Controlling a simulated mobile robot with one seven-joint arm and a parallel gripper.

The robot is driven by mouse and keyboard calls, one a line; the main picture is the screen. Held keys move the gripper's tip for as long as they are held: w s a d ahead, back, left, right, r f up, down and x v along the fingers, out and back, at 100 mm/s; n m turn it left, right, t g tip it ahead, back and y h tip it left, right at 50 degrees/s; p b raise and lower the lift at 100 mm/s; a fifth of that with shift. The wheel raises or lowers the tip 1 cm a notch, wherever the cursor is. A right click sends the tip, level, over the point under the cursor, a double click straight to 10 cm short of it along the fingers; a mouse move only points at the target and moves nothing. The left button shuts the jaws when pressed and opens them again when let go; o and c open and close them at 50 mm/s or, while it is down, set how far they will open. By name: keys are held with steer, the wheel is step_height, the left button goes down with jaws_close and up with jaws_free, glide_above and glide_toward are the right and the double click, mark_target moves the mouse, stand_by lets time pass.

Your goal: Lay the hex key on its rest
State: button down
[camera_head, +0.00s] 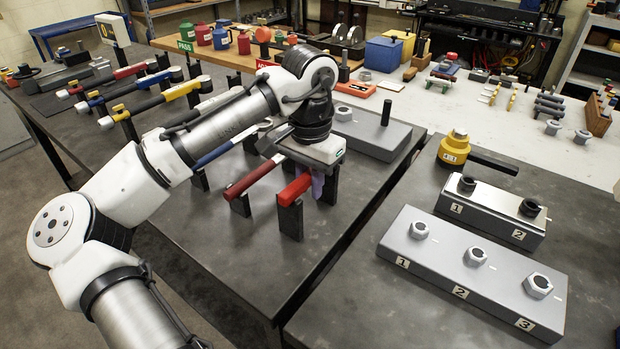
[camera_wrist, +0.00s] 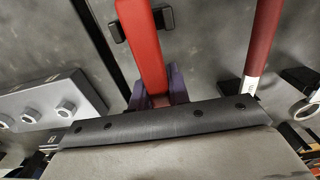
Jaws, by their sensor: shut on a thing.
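A bright red bar-shaped handle, which I take to be the hex key (camera_head: 295,188), is held in my gripper (camera_wrist: 158,98). In the wrist view the red handle (camera_wrist: 143,45) runs up from between two purple fingers, which are shut on it. The rest's black post (camera_head: 290,219) stands under the handle's near end. In the wrist view black prongs (camera_wrist: 117,31) show on both sides of the handle. I cannot tell whether the handle bears on the rest. The key's far end is hidden by my gripper.
A dark red wrench (camera_head: 250,178) lies on posts just left of my gripper. Blue, yellow and red wrenches lie farther left. A grey block with a black peg (camera_head: 386,112) stands right behind. The front of the bench (camera_head: 240,260) is bare.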

steer(key=c, duration=1.3)
jaws_free()
steer(key=shift+o, duration=0.2)
